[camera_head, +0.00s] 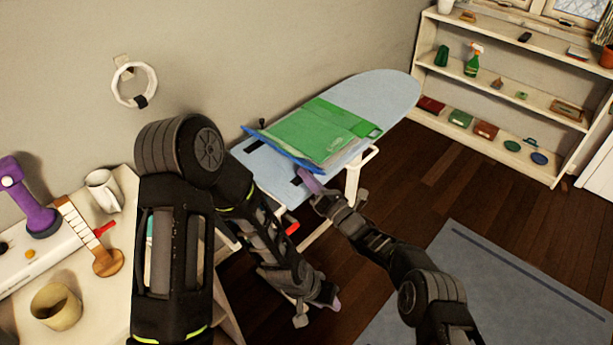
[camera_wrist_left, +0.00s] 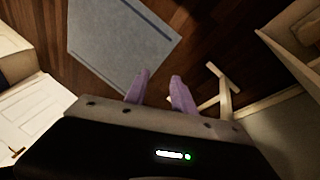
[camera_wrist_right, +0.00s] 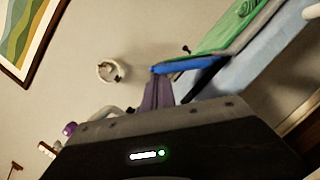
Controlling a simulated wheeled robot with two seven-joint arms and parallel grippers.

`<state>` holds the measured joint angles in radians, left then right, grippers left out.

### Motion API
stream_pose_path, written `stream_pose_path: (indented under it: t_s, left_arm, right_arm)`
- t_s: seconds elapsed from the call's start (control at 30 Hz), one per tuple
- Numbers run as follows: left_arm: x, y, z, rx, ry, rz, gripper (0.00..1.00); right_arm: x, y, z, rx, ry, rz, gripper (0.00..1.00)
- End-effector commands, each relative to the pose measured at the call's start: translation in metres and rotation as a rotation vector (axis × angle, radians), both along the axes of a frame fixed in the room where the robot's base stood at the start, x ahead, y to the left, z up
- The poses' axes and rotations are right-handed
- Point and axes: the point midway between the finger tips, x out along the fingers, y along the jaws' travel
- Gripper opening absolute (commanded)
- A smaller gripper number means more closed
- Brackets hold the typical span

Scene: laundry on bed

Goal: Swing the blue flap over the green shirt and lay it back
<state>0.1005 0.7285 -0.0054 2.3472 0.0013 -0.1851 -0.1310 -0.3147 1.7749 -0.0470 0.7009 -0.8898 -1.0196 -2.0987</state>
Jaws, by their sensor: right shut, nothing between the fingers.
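The green shirt (camera_head: 318,128) lies folded flat on the light-blue ironing board (camera_head: 385,92). The blue flap (camera_head: 283,150) shows as a narrow strip along the shirt's left and near edge; the rest of it is hidden. My right gripper (camera_head: 308,180) is shut and empty, its purple fingers close to the flap's near end. In the right wrist view, the fingertips (camera_wrist_right: 158,92) are just beside the blue flap (camera_wrist_right: 190,65), with the green shirt (camera_wrist_right: 222,36) beyond; I cannot tell whether they touch. My left gripper (camera_head: 318,306) hangs low beside the board, open and empty, also in its wrist view (camera_wrist_left: 160,85).
A cluttered table (camera_head: 110,262) with a mug (camera_head: 103,190) and a yellow cup (camera_head: 56,306) stands at left. A shelf (camera_head: 500,75) stands at the back right. A grey rug (camera_head: 480,285) lies on the floor. A ring (camera_head: 134,84) hangs on the wall.

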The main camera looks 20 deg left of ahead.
Motion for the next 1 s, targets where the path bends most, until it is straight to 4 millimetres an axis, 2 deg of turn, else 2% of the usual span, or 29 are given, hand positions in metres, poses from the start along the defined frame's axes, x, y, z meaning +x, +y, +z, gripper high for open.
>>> stream_pose_path:
  t_s: [0.03,0.1,0.2,0.3,0.43,0.77,1.0]
  left_arm:
    - [-0.033,-0.008,-0.019,-0.014,0.066,0.016,0.31]
    - [-0.070,-0.017,-0.037,-0.029,0.137,0.043,0.31]
    - [-0.110,-0.026,-0.052,-0.043,0.214,0.076,0.31]
    - [-0.132,-0.030,-0.058,-0.049,0.254,0.093,0.31]
    - [-0.140,-0.032,-0.060,-0.051,0.268,0.102,0.31]
    - [-0.139,-0.032,-0.061,-0.052,0.265,0.100,0.31]
    - [-0.139,-0.033,-0.074,-0.054,0.261,0.098,0.31]
  right_arm:
    - [0.000,0.000,0.000,0.001,0.000,-0.001,0.00]
    - [0.000,0.000,0.000,0.001,0.000,-0.001,0.00]
    - [0.000,0.000,0.000,0.000,0.000,0.000,0.00]
    - [0.000,0.000,0.001,0.000,0.000,0.000,0.00]
    - [0.000,0.000,0.000,0.000,0.000,0.000,0.00]
    - [0.000,0.001,0.000,0.001,0.003,0.001,0.00]
    - [0.000,0.010,0.002,0.018,0.042,0.000,0.00]
